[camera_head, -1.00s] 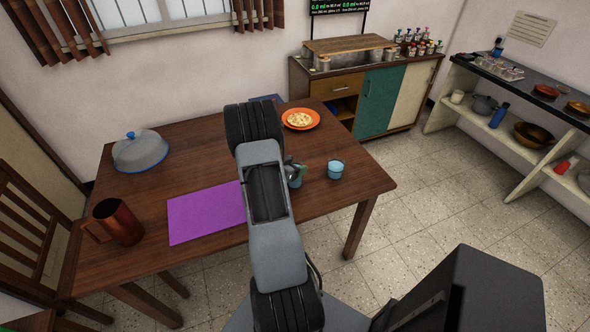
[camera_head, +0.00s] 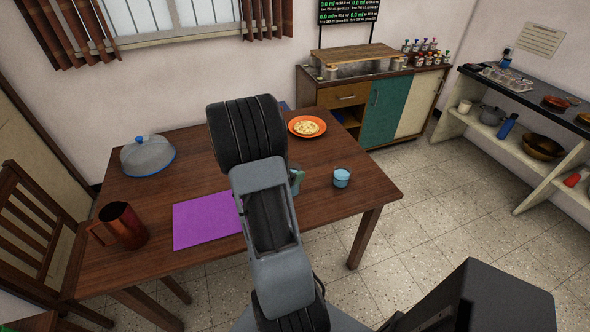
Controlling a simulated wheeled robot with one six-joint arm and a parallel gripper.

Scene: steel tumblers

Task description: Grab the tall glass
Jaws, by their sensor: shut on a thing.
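A teal-grey tall glass (camera_head: 297,184) shows only in part, just right of my arm over the middle of the wooden table (camera_head: 352,204). My gripper (camera_head: 294,170) is at its upper part and shut on it. My forearm hides most of the gripper and the glass's left side. I cannot tell whether the glass's base touches the table. A shorter light-blue cup (camera_head: 341,179) stands upright to the right, apart from the gripper.
An orange plate (camera_head: 307,127) with food lies behind the gripper. A purple mat (camera_head: 205,222), a reddish mug (camera_head: 122,226) and a grey dome lid (camera_head: 147,158) are on the left. Bare tabletop lies around the blue cup. A chair (camera_head: 40,225) stands at the left.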

